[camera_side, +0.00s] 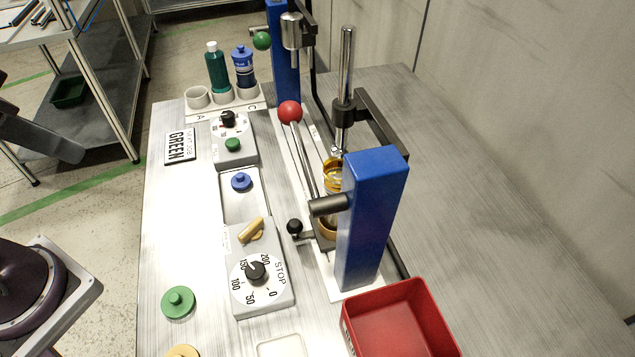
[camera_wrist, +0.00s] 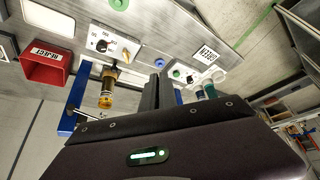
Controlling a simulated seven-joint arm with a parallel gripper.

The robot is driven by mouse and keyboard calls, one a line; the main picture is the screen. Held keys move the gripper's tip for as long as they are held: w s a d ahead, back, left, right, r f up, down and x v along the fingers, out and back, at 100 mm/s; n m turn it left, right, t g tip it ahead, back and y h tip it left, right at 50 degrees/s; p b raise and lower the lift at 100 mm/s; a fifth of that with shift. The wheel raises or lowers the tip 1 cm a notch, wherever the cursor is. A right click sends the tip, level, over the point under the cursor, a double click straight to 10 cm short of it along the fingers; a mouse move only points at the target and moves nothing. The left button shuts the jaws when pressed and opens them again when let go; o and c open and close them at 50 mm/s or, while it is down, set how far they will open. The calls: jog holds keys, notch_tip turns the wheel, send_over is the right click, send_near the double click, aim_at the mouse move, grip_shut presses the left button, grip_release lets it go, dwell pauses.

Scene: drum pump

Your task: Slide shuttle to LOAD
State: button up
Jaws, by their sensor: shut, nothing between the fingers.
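What looks like the shuttle is a low carriage with a black ball knob (camera_side: 295,227) on its left side, by the near blue post. An amber container (camera_side: 331,176) stands upright at it, partly hidden behind the post and a metal rod; the container also shows in the wrist view (camera_wrist: 107,88). I cannot read a LOAD mark. My gripper (camera_wrist: 159,78) shows in the wrist view with its dark fingers together and empty. It looks apart from the carriage and the container. In the side view its fingertips are not visible.
Blue posts (camera_side: 370,215), a red-ball lever (camera_side: 290,112) and a vertical metal cylinder (camera_side: 345,75) crowd the carriage. A red bin (camera_side: 400,320) stands in front. A dial panel (camera_side: 262,275) and bottle rack (camera_side: 228,101) lie left. The table's right side is clear.

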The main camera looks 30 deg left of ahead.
jog(key=o, duration=0.3)
jog(key=shift+w+d, duration=0.25)
jog(key=shift+w, duration=0.05)
jog(key=o, duration=0.6)
jog(key=w+d+n, duration=0.1)
jog(key=w, duration=0.1)
jog(key=w+d+n+g+h, duration=0.1)
jog(key=w+d+n+g, duration=0.1)
jog(key=w+d, duration=0.1)
jog(key=shift+w+f+h, duration=0.25)
jog(key=shift+w+h, duration=0.1)
jog(key=shift+h, duration=0.05)
jog(key=n+g+h, duration=0.2)
jog(key=n+g, duration=0.3)
jog(key=n, duration=0.5)
send_near(292, 221)
jog(key=shift+n, duration=0.3)
jog(key=x, duration=0.8)
jog(key=shift+f, duration=0.2)
jog(key=shift+d+f, duration=0.15)
jog(key=shift+f, duration=0.15)
jog(key=shift+c, duration=0.6)
grip_shut()
